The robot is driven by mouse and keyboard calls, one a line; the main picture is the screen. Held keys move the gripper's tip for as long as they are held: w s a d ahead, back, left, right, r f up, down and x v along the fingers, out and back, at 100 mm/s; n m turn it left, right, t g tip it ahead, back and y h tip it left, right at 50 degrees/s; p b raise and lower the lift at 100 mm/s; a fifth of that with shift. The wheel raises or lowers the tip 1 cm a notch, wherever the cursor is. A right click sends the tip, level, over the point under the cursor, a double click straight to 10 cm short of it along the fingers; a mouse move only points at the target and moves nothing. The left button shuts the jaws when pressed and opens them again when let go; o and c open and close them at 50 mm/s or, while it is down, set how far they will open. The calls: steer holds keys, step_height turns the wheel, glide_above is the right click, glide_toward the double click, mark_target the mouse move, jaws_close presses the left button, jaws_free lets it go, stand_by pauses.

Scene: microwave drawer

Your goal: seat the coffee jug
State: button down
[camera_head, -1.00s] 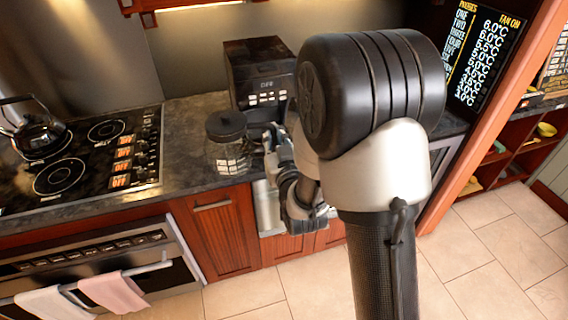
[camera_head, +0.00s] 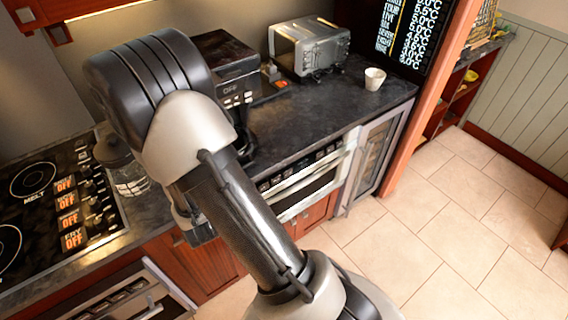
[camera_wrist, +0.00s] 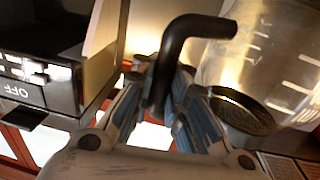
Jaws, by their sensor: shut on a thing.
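The coffee jug (camera_head: 130,180) is clear glass with a black lid. In the head view it shows left of my arm, by the stove's right edge and partly covered by my arm. In the wrist view its glass body with white marks (camera_wrist: 275,65) fills the upper right. My gripper (camera_wrist: 163,82) is shut on the jug's black bent handle (camera_wrist: 190,32). The black coffee machine (camera_head: 232,75) stands on the counter right of the jug; its side and OFF panel (camera_wrist: 25,88) show at left in the wrist view. The jug's contact with the counter is hidden.
A stove (camera_head: 55,205) with several knobs lies at left. A silver toaster oven (camera_head: 308,48) and a white cup (camera_head: 375,78) stand right of the coffee machine. The dark counter (camera_head: 320,115) is clear in front of them. Tiled floor is open at right.

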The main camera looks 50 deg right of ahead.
steer(key=s+d+f+m+g+h+p, duration=0.1)
steer(key=s+d+f+m+g+h, duration=0.1)
steer(key=s+d+m+g+h, duration=0.3)
steer(key=s+d+f+m+g+h+p, duration=0.1)
steer(key=s+d+f+m+g+h, duration=0.2)
steer(key=s+d, duration=1)
steer(key=s+m+g+h, duration=0.3)
steer(key=s+g, duration=0.1)
steer(key=s, duration=0.2)
steer(key=shift+s+h, duration=0.2)
steer(key=shift+h, duration=0.1)
steer(key=shift+d+p, duration=0.1)
steer(key=shift+p, duration=0.45)
steer(key=w+d+f+b, duration=0.1)
steer(key=w+d+b, duration=0.2)
steer(key=w, duration=1.5)
steer(key=shift+w+d, duration=0.25)
steer(key=shift+d, duration=0.45)
steer(key=shift+b, duration=0.55)
steer(key=shift+d+f, duration=0.1)
steer(key=shift+f, duration=0.15)
